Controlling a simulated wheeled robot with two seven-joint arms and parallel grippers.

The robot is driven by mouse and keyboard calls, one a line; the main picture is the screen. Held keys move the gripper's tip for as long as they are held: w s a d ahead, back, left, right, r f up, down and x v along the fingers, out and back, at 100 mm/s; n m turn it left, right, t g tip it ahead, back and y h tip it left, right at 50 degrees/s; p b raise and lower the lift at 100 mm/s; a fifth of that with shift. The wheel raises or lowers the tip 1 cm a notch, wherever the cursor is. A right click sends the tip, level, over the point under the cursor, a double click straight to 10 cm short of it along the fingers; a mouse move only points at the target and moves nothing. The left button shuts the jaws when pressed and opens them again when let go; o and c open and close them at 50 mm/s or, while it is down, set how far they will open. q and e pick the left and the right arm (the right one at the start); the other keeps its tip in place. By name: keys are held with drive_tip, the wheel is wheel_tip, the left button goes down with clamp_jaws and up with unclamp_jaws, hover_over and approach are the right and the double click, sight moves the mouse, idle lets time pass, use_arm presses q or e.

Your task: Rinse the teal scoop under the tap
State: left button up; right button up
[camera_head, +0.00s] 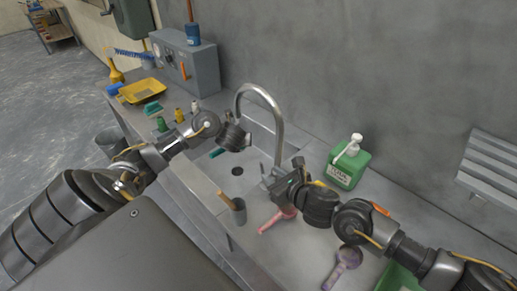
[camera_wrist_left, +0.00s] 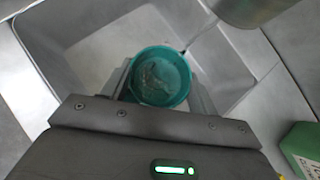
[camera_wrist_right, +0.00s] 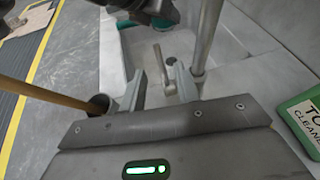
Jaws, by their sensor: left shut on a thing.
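My left gripper (camera_wrist_left: 160,88) is shut on the teal scoop (camera_wrist_left: 160,75), one finger on each side of its round cup. Greyish-brown residue shows inside the cup. It is over the sink basin, just below the tap's spout (camera_wrist_left: 245,8); a thin pale streak, seemingly water, runs from the spout to the cup's rim. In the head view a bit of the scoop (camera_head: 217,153) shows beside the left gripper (camera_head: 228,148). The curved tap (camera_head: 262,92) stands behind the sink. My right gripper (camera_wrist_right: 162,90) is open, its fingers apart on either side of the tap's lever (camera_wrist_right: 164,68).
A green cleaner bottle (camera_head: 348,163) stands right of the tap. A grey cup (camera_head: 238,211) with a wooden handle, a pink scoop (camera_head: 275,221) and a purple scoop (camera_head: 345,262) are near the right arm. A yellow tray (camera_head: 143,90) and small bottles stand left.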

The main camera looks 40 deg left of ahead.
sight(262, 168)
drive_tip(key=x, duration=0.9)
drive_tip(key=shift+s, duration=0.1)
clamp_jaws()
drive_tip(key=shift+d, duration=0.1)
